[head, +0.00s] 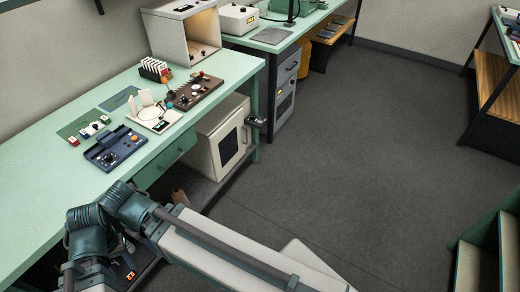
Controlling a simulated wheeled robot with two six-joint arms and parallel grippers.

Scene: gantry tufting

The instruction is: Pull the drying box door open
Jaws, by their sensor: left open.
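The drying box appears to be the cream box (201,139) under the right end of the green bench. Its door (228,149) has a dark window and looks closed, but I cannot be sure there is no small gap. My left arm crosses the bottom left of the head view, with teal joints in front of the bench edge, well short of the box. I cannot make out its gripper jaws in the picture. Nothing of mine touches the door. My right gripper is not in view.
The green bench (40,165) carries a blue device (113,149), a brown board (195,92) and an open cream booth (185,38). A small dark fitting (257,121) is at the bench leg beside the box. A grey cabinet (285,100) stands behind. The floor (350,150) to the right is clear.

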